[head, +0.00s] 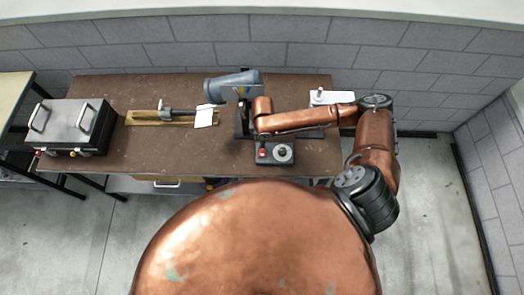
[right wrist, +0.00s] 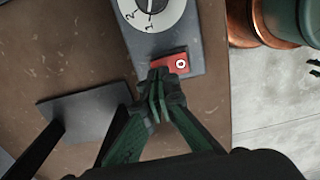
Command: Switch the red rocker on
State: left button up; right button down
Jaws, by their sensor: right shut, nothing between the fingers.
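The red rocker (right wrist: 172,63) sits on a grey control box (right wrist: 180,38), beside a white numbered dial (right wrist: 140,10). Its end with a white round mark shows at the right in the right wrist view; its left end is partly hidden by my fingertips. In the head view, the rocker (head: 262,153) is at the left of the box (head: 274,162), near the bench's front edge. My right gripper (right wrist: 158,82) is shut and empty, with its tips at the rocker's near left edge. I cannot tell whether they touch it. My left gripper is not in view.
A blue-grey machine head (head: 233,84) stands behind the box. A grey plate with a dark post (right wrist: 85,112) lies beside my gripper. A brass-coloured rail (head: 150,118) and a silver lidded box (head: 75,125) are further left. A white item (head: 330,97) stands behind my right arm.

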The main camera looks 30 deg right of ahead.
jog(key=shift+f+b, duration=0.3)
jog(key=shift+f, duration=0.8)
dwell(0.5)
jog(key=shift+r, duration=0.15)
notch_tip(320, 180, up, 7)
jog(key=p, duration=0.8)
dwell(0.6)
